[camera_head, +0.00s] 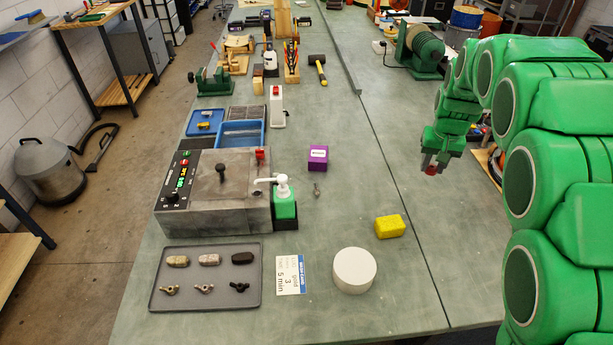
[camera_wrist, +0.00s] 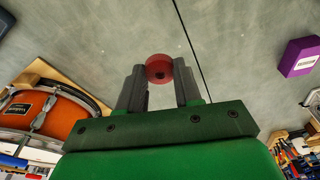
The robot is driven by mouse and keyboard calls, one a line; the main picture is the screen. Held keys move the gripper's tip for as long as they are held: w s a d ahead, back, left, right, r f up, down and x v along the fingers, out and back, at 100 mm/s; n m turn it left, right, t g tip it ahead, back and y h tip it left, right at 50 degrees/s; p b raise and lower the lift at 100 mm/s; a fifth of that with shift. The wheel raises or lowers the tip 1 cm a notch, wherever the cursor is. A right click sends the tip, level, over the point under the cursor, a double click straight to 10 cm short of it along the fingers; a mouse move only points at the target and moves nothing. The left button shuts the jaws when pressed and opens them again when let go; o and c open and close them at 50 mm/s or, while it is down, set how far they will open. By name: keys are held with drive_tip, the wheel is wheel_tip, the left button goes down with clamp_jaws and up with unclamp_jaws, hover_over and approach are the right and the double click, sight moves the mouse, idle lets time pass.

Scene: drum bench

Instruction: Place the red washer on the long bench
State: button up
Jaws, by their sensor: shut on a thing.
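The red washer (camera_wrist: 159,68) is a short red ring with a dark hole. In the wrist view it sits between the two grey fingertips of my gripper (camera_wrist: 160,80), which is shut on it. In the head view my gripper (camera_head: 431,172) hangs at the right, above the bench surface, with a bit of red at its tip (camera_head: 429,169). The long bench (camera_head: 345,205) is a grey-green top running away from me, with a dark seam along it. I cannot tell exactly how high the washer is above it.
A yellow block (camera_head: 390,226), a white round disc (camera_head: 354,270) and a purple box (camera_head: 318,158) stand on the bench. A grey tray (camera_head: 205,298) and a machine with a control panel (camera_head: 215,190) are at left. An orange drum (camera_wrist: 40,110) lies near my gripper. The bench between purple box and seam is clear.

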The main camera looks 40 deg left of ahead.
drive_tip(key=s+a+n, duration=0.2)
drive_tip(key=s+a, duration=0.1)
drive_tip(key=a, duration=0.4)
drive_tip(key=s+a+n, duration=0.1)
drive_tip(key=s+a, duration=0.3)
drive_tip(key=a, duration=0.4)
hover_over(360, 164)
drive_tip(key=shift+s+d+f, duration=0.1)
drive_tip(key=shift+s+f, duration=0.05)
drive_tip(key=shift+f, duration=1.45)
drive_tip(key=shift+s+d+f, duration=0.1)
drive_tip(key=shift+f, duration=1.5)
drive_tip(key=shift+s+d+f, duration=0.1)
drive_tip(key=shift+s+f, duration=0.05)
drive_tip(key=shift+f, duration=1.45)
drive_tip(key=shift+w+a+f, duration=0.1)
drive_tip(key=shift+f, duration=0.05)
drive_tip(key=shift+w+a+f, duration=0.1)
drive_tip(key=shift+w+f, duration=0.05)
drive_tip(key=shift+f, duration=1.6)
drive_tip(key=shift+f, duration=0.15)
drive_tip(key=o, duration=1)
